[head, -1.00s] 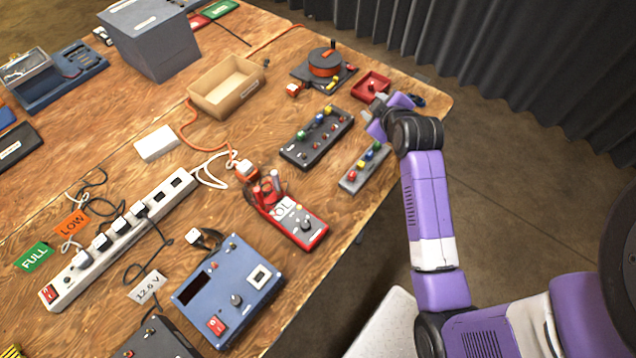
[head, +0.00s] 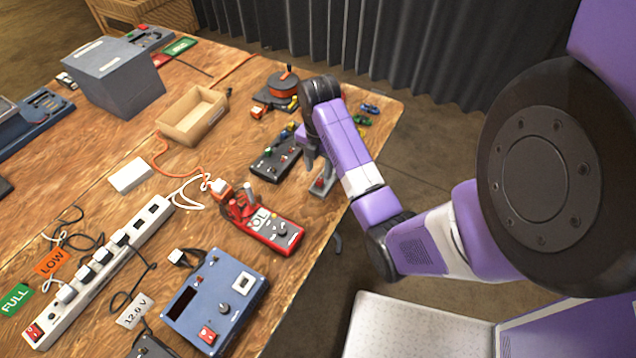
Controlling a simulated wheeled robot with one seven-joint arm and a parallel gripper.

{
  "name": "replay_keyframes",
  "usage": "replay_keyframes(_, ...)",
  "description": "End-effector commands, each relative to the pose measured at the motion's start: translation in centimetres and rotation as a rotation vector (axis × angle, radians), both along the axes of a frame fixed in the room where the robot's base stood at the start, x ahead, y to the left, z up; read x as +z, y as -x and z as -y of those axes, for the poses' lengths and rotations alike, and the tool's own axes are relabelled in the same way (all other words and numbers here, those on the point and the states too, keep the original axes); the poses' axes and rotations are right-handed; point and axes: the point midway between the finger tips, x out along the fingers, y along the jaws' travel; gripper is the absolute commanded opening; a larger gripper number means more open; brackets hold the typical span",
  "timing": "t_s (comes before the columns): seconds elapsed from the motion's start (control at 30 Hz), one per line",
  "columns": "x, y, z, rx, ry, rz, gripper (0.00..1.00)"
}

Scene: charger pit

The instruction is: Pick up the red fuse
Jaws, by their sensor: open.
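The red fuse (head: 320,182) stands at the near end of a small grey rack (head: 324,190) by the table's right edge. My gripper (head: 315,163) points down just above this end of the rack, close to the red fuse. Its jaws are open, but I cannot tell whether they are around the fuse or only above it. My gripper and forearm hide the rest of the rack and its other fuses.
A black box (head: 275,160) with coloured pieces on top lies just left of the gripper. A red meter (head: 272,232) and a blue power supply (head: 215,300) lie nearer. A cardboard tray (head: 192,115) and an orange reel (head: 283,82) stand farther back.

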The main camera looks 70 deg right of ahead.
Motion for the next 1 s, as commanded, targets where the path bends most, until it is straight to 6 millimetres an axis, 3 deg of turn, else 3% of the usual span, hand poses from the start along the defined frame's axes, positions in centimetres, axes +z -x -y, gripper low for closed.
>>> replay_keyframes(0.47, -5.8, 0.0, 0.4, -0.003, -0.001, -0.001, 0.42)
replay_keyframes(0.77, -6.4, -0.1, 0.5, -0.003, 0.001, 0.001, 0.42)
replay_keyframes(1.0, -6.3, -0.1, 0.5, -0.003, 0.001, 0.001, 0.0)
